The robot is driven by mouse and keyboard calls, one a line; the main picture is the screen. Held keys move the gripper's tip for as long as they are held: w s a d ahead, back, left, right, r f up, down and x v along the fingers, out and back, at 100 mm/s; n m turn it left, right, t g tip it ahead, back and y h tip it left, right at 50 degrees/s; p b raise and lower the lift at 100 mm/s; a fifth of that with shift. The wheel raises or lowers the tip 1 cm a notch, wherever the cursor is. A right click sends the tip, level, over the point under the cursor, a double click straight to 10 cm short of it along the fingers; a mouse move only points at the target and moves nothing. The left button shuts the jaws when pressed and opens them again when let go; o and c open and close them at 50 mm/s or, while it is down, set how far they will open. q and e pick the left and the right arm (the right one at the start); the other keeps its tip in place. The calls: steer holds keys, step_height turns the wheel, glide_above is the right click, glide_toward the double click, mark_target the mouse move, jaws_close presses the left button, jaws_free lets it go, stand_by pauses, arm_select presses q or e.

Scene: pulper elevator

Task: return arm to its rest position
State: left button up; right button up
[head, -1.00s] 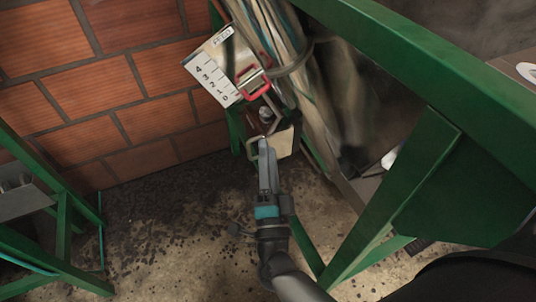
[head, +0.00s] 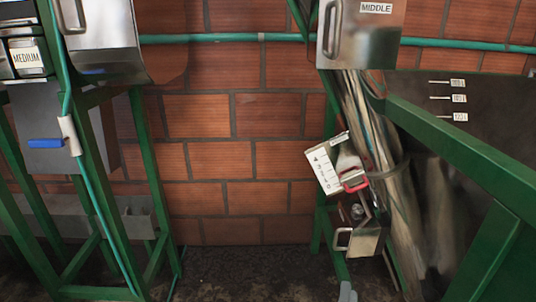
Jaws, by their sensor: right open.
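My right gripper (head: 347,292) shows only by its grey tips at the bottom edge of the head view, right of centre. It is empty, and the rest of it and its arm are below the picture. It is below and apart from a small metal box with a wire handle (head: 342,240). Above that box is a white scale plate (head: 323,171) with numbers and a red-framed lever (head: 354,181). My left gripper is not in view.
A green frame beam (head: 450,145) runs down the right side, beside a bundle of cables (head: 372,130). A steel box labelled MIDDLE (head: 350,45) is above. Green frames with a blue-handled valve (head: 45,143) stand left. Brick wall (head: 235,160) is behind; floor (head: 250,270) between frames looks clear.

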steer(key=s+a+f+n+g+y+p, duration=0.15)
steer(key=f+n+g+y, duration=0.25)
steer(key=f+n, duration=0.55)
steer(key=s+f+n+g+y+p, duration=0.3)
steer(key=f+n+g+y, duration=0.1)
steer(key=f, duration=1)
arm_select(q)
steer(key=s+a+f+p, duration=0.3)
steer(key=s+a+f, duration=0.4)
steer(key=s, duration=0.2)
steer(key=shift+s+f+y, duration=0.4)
arm_select(e)
steer(key=s+d+f+n+g, duration=0.1)
steer(key=s+d+f+g, duration=0.2)
steer(key=s, duration=0.4)
steer(key=s+d+f+n+g+h, duration=0.1)
steer(key=s+d+f+n+g, duration=0.1)
steer(key=s+d+f+g, duration=0.2)
steer(key=s+d+f+n+g+h, duration=0.1)
steer(key=s+d+f+n+g, duration=0.1)
steer(key=s+f, duration=0.4)
steer(key=s+d+g, duration=0.1)
steer(key=s, duration=0.4)
steer(key=shift+s+d+f+g, duration=0.2)
steer(key=shift+s+f+g, duration=0.1)
